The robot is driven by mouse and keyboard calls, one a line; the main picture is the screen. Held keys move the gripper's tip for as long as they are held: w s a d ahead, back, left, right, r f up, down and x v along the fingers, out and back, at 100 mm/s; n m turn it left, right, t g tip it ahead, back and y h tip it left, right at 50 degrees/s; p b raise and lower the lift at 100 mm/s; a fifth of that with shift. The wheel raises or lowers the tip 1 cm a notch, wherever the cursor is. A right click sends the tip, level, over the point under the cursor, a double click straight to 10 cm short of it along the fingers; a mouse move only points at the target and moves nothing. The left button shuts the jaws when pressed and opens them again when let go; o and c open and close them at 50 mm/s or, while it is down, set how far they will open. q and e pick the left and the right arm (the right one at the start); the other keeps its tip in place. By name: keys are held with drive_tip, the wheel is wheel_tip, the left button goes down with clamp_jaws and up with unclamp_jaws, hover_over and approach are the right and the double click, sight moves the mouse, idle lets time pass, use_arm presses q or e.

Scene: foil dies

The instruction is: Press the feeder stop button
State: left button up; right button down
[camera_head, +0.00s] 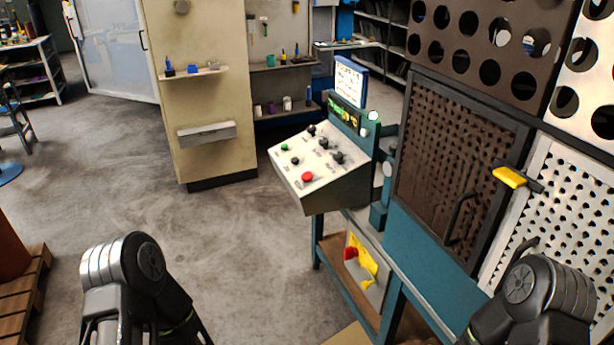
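A slanted white control panel (320,160) stands on a teal machine frame, in the middle of the view. It carries a large red button (307,177) at its near edge, a green button (285,147), a small black button (294,161) and several black knobs (323,143). The labels are too small to read, so I cannot tell which one is marked feeder stop. Only links of my two arms show, at the bottom left and bottom right, both apart from the panel. Neither gripper is visible.
A dark mesh door (455,165) with a black handle (461,217) is right of the panel. A yellow-and-red switch (361,257) sits low on the frame. A beige cabinet (205,95) stands behind left. The grey floor (235,240) left of the panel is clear.

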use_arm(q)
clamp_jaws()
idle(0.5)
